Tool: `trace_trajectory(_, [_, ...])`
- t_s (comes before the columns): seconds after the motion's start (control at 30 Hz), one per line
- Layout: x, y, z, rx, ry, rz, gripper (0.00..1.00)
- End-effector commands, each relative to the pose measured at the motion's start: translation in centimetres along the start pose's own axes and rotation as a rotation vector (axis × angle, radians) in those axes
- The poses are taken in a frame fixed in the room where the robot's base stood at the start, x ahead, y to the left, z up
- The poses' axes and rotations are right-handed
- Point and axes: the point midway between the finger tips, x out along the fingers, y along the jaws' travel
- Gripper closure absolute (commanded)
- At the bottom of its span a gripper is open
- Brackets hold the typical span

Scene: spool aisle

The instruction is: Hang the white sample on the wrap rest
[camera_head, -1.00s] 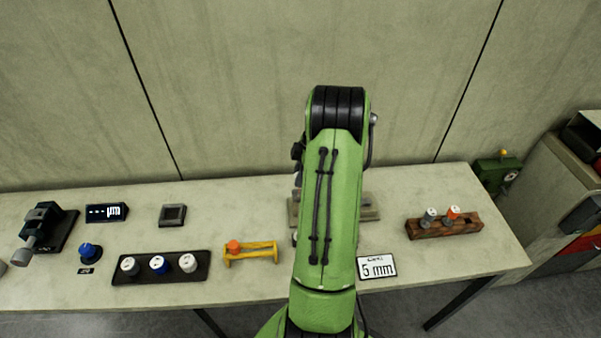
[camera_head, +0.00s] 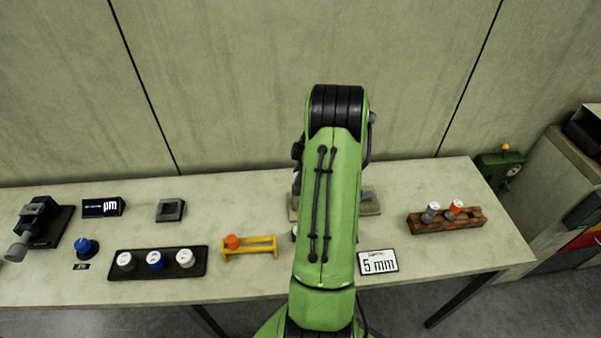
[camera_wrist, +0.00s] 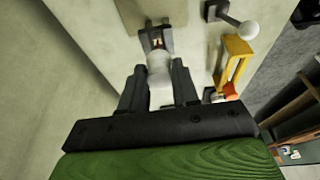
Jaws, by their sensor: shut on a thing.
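In the wrist view my gripper (camera_wrist: 159,88) is shut on a white rounded piece (camera_wrist: 159,62), which I take for the white sample. Just beyond it is a dark forked holder (camera_wrist: 152,38) on a pale base; I cannot tell whether the piece touches it. The pale base (camera_wrist: 135,12) also shows partly in the head view (camera_head: 371,203), behind my arm. My arm hides the gripper and the held piece in the head view. I cannot tell for sure which fixture is the wrap rest.
A yellow frame (camera_head: 262,253) with an orange piece (camera_head: 232,241) stands left of my arm. A black tray (camera_head: 140,272) holds grey, blue and white-topped spools. A wooden block (camera_head: 470,222) bears two spools. A "5 mm" sign (camera_head: 378,262) stands near the front edge.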

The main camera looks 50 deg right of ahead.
Motion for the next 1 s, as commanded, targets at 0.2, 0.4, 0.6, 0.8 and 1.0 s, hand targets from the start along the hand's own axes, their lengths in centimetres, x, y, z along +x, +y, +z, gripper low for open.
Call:
trace_trajectory(0.2, [1.0,0.0,0.3,0.000,0.000,0.000,0.99])
trace_trajectory(0.4, [1.8,0.0,0.6,0.000,0.000,0.000,0.99])
trace_trajectory(0.6, [2.5,0.0,0.8,0.000,0.000,0.000,0.99])
trace_trajectory(0.8, [2.3,0.0,0.7,0.000,0.000,0.001,0.41])
trace_trajectory(1.0, [2.3,0.0,0.7,0.000,0.000,0.000,0.40])
